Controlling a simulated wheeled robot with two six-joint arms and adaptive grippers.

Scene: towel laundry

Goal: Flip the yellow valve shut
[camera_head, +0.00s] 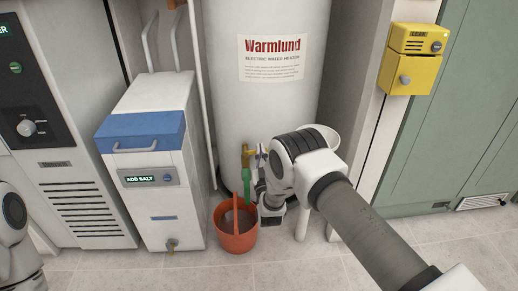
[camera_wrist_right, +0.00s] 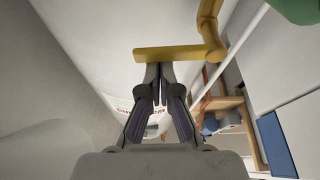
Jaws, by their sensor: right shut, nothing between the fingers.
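The yellow valve (camera_head: 246,155) sits low on the front of the white water heater (camera_head: 262,112), above a green hose (camera_head: 246,181). In the right wrist view its yellow lever (camera_wrist_right: 172,52) lies crosswise, with a yellow pipe (camera_wrist_right: 209,14) bending away at its right end. My right gripper (camera_head: 259,158) is just right of the valve in the head view. In the wrist view the right fingertips (camera_wrist_right: 159,72) are together and empty, right at the lever's edge; I cannot tell whether they touch it. My left gripper is out of view; part of that arm shows at the left edge.
An orange bucket (camera_head: 233,241) stands on the floor below the hose. A white unit with a blue lid (camera_head: 142,131) stands to the left. A yellow leak box (camera_head: 410,75) hangs at the right. Tiled floor (camera_head: 190,270) in front is clear.

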